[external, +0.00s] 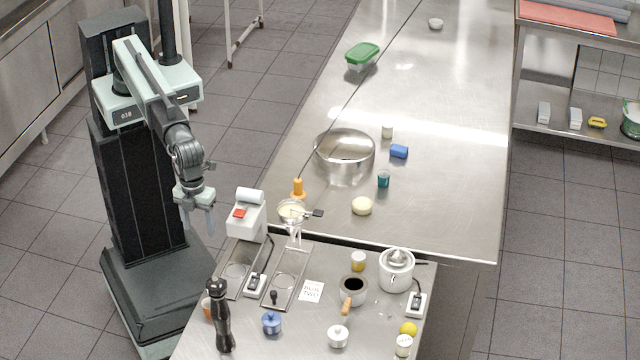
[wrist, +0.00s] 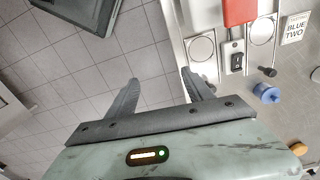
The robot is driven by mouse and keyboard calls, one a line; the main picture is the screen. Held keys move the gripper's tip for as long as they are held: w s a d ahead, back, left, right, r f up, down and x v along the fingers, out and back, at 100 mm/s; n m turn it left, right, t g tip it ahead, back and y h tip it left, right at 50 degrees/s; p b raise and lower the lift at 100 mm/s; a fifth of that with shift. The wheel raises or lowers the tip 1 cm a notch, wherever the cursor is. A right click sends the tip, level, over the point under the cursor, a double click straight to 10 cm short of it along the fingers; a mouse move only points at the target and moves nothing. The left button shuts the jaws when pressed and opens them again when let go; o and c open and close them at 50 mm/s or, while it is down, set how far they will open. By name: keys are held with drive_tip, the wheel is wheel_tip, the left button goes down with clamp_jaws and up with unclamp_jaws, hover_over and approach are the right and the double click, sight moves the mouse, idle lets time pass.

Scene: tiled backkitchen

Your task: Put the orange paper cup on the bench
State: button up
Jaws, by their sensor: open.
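The orange paper cup appears to be the small orange thing (external: 206,313) at the left edge of the near counter, partly hidden by the dark pepper mill (external: 222,320). In the wrist view, an orange-brown round thing (wrist: 300,142) shows at the lower right; I cannot tell what it is. The steel bench (external: 450,190) stretches away behind the near counter. My gripper (external: 199,222) points down, open and empty, over the floor left of the counter, above the orange thing in the picture. Its spread fingers also show in the wrist view (wrist: 159,78).
The near counter holds scales, a blue pot (external: 272,323), a card (external: 312,291) and several jars. A steel bowl (external: 345,155) and an orange bottle-like thing (external: 298,188) stand on the bench. Its right side is clear.

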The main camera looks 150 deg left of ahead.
drive_tip(key=s+a+n, duration=0.2)
drive_tip(key=s+n, duration=0.8)
drive_tip(key=shift+s+a, duration=0.25)
drive_tip(key=shift+s, duration=0.05)
